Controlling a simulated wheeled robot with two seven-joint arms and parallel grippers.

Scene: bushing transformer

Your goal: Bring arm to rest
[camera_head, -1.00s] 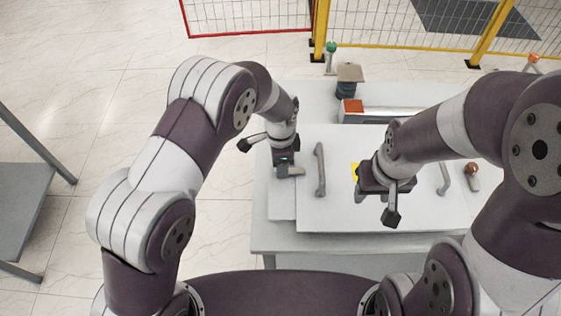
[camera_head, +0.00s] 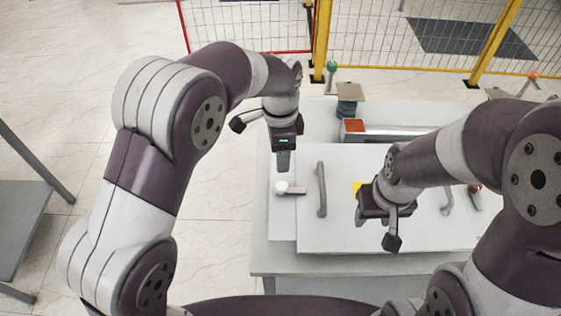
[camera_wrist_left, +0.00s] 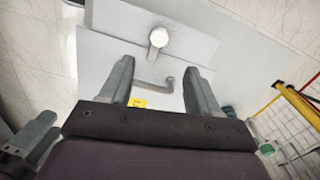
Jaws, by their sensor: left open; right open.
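My left gripper (camera_head: 283,162) hangs above the left part of the white table, over a white round knob with a short lever (camera_head: 288,188). In the left wrist view its two fingers (camera_wrist_left: 160,85) are apart with nothing between them. The knob (camera_wrist_left: 158,38) shows beyond the fingertips there, clear of them. My right gripper (camera_head: 375,225) is over the middle of the white panel (camera_head: 330,235), and its fingertips are mostly hidden by its own body.
A grey bar handle (camera_head: 321,190) stands on the panel beside the left gripper. A second handle (camera_head: 446,203) is at the right. A post with a green top (camera_head: 331,75) and a grey-capped block (camera_head: 350,95) stand behind. A yellow-posted fence (camera_head: 400,65) is farther back.

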